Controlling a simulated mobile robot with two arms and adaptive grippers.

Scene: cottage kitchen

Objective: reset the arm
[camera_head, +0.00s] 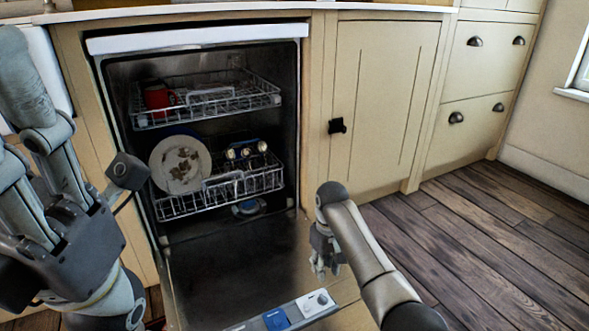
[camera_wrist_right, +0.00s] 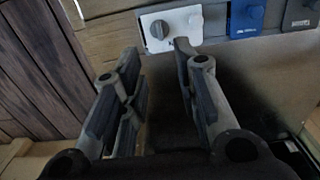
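My right gripper (camera_head: 324,264) hangs low over the right side of the lowered dishwasher door (camera_head: 235,265). In the right wrist view my right gripper (camera_wrist_right: 157,58) has its two fingers apart with nothing between them. The grey door panel shows past its fingertips. My left arm fills the left edge of the head view, with its dark gripper body (camera_head: 75,245) in front of the cabinet. Its fingers are partly cut off by the picture edge, so their opening is unclear.
The dishwasher's upper rack (camera_head: 208,97) holds a red mug (camera_head: 157,96). The lower rack (camera_head: 222,190) holds a patterned plate (camera_head: 181,165) and several smaller items. A closed cream cabinet (camera_head: 375,100) stands to the right. The wooden floor (camera_head: 480,240) at the right is clear.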

